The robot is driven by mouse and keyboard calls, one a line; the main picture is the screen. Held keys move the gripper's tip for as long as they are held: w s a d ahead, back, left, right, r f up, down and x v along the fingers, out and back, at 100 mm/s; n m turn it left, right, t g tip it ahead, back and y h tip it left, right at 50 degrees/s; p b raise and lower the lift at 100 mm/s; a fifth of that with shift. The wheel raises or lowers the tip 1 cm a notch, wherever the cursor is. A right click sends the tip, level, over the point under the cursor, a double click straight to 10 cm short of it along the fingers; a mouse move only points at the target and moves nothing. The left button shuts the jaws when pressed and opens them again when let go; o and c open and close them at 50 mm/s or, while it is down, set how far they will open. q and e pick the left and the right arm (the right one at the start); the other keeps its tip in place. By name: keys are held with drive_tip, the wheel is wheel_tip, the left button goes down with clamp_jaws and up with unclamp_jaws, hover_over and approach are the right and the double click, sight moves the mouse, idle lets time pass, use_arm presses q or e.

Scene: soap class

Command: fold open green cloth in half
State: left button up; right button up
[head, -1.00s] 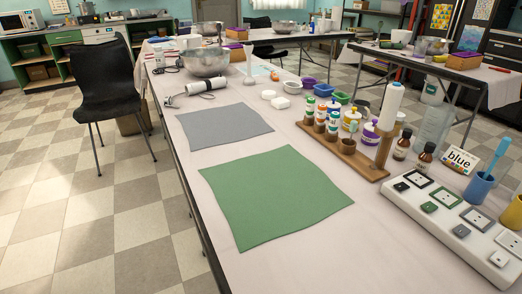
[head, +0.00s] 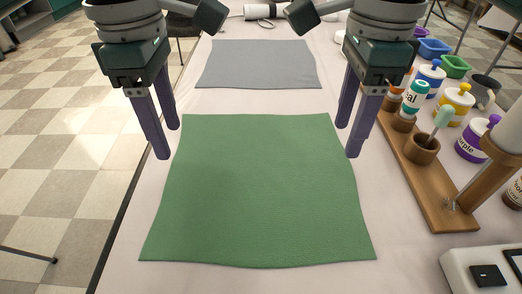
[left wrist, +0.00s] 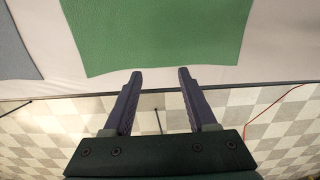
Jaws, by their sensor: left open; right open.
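The green cloth (head: 257,195) lies flat and open on the table, directly in front of me in the head view. Its edges are slightly wavy. It also shows at the top of the left wrist view (left wrist: 160,35). My left gripper (head: 169,143) is open and empty, above the cloth's left side near its far left corner. In the left wrist view its fingertips (left wrist: 160,72) point toward the cloth's edge, with nothing between them. My right gripper (head: 348,142) is open and empty, above the cloth's right edge near its far right corner.
A grey cloth (head: 259,63) lies flat beyond the green one. A wooden rack (head: 423,180) with bottles stands to the right, and a white socket strip (head: 480,270) is at the lower right. The table's left edge runs close beside the green cloth.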

sight(181, 171)
use_arm(q)
wheel_tip(181, 171, down, 4)
drive_tip(key=shift+f, duration=0.15)
use_arm(e)
wheel_tip(181, 171, down, 4)
drive_tip(key=shift+s+f, duration=0.1)
use_arm(q)
drive_tip(key=shift+f, duration=0.7)
use_arm(e)
drive_tip(key=shift+f, duration=0.7)
use_arm(q)
drive_tip(key=shift+f, duration=0.1)
use_arm(e)
drive_tip(key=shift+f, duration=0.15)
use_arm(q)
drive_tip(key=shift+f+b, duration=0.25)
drive_tip(key=shift+b, duration=0.1)
use_arm(e)
drive_tip(key=shift+f, duration=0.2)
use_arm(q)
drive_tip(key=shift+r, duration=0.15)
drive_tip(key=shift+c, duration=0.4)
use_arm(e)
drive_tip(key=shift+r, duration=0.15)
drive_tip(key=shift+c, duration=0.4)
use_arm(q)
drive_tip(key=c, duration=0.8)
use_arm(e)
drive_tip(key=c, duration=0.8)
